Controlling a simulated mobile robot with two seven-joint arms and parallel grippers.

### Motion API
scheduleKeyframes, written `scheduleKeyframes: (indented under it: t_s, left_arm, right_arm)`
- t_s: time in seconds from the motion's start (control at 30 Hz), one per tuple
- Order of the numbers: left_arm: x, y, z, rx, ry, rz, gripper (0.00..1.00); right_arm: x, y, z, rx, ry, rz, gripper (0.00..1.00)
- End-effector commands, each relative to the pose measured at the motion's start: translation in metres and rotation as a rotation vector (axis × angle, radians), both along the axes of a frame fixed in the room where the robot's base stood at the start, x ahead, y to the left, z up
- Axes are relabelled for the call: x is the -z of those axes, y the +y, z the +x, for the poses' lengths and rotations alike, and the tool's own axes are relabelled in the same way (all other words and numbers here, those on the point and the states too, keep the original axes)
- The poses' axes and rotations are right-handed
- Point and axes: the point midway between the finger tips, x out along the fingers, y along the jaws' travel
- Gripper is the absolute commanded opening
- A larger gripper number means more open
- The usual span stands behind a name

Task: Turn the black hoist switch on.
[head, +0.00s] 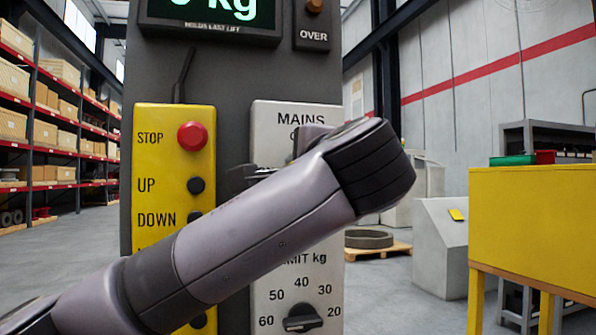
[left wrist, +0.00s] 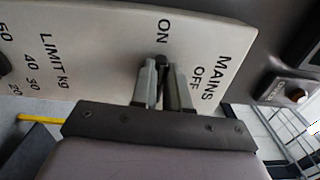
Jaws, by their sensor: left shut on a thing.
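The black hoist switch (left wrist: 162,58) is on the light grey panel (head: 264,118) marked MAINS, between the OFF and ON labels in the left wrist view. Only a small dark part of it shows between my fingers. My left gripper (left wrist: 163,76) is shut on the switch, a fingertip on each side. Which label the switch points to I cannot tell. In the head view my left arm crosses in front of the panel and hides most of the switch and the fingers. My right gripper is in neither view.
Below the switch is a black LIMIT kg dial (head: 303,318). To the left is a yellow panel (head: 150,118) with a red STOP button (head: 192,136) and black UP (head: 196,185) and DOWN buttons. A display (head: 212,14) and an OVER lamp (head: 314,6) are above.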

Motion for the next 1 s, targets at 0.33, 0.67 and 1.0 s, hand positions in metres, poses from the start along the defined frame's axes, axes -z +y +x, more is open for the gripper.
scheduleKeyframes:
  t_s: [0.33, 0.67, 1.0]
  left_arm:
    - [0.001, -0.001, 0.000, 0.001, 0.003, 0.001, 0.40]
    - [0.001, -0.013, -0.033, 0.006, -0.001, 0.003, 0.40]
    - [0.001, -0.023, -0.068, 0.002, 0.003, 0.001, 0.40]
  right_arm:
    - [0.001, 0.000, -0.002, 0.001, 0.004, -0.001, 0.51]
    - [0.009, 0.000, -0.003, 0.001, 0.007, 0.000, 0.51]
    - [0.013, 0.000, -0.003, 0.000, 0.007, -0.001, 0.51]
